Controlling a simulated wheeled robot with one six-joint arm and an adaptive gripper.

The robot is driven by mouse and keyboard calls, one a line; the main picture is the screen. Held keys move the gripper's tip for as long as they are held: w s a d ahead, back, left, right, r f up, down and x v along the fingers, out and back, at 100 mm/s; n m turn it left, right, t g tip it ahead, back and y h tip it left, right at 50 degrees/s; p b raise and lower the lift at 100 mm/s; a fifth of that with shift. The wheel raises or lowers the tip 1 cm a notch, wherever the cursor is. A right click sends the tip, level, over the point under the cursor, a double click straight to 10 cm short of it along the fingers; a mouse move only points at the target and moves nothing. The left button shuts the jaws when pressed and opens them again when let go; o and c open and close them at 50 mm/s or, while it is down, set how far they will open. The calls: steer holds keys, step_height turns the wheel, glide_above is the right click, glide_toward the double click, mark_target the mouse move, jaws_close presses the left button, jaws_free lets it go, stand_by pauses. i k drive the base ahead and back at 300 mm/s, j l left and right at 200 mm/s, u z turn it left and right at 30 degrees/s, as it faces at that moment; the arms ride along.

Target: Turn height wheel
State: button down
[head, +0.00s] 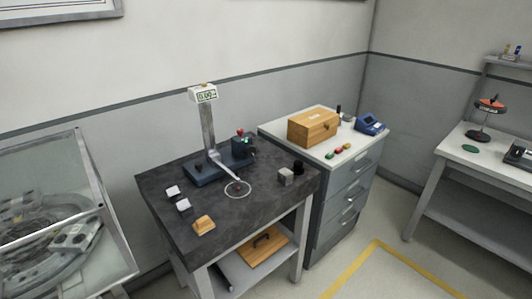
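A height gauge stands upright on a dark stone-topped table (170,215). It has a grey column (207,128), a white digital display (203,95) at the top and a dark blue base (207,174). A thin light arm (226,173) slopes down from the column toward a white ring mark (237,190) on the table top. A small dark knob (198,168) sits at the base's left, and a dark part with a red top and a green light (243,146) is at its right. I cannot tell which part is the height wheel. My gripper is not in view.
White blocks (173,191), a wooden block (204,224), a grey cube (285,176) and a black cylinder (298,167) are on the table. A drawer cabinet (345,195) adjoins at right, with a wooden box (313,127). A glass case (60,205) stands left. Floor at front right is clear.

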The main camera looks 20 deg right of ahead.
mark_target(249, 151)
steer(key=i+l+z, duration=0.1)
steer(key=l, duration=0.3)
steer(key=i+l+z, duration=0.1)
steer(key=i+l, duration=0.35)
steer(key=l, duration=0.3)
steer(key=z, duration=0.05)
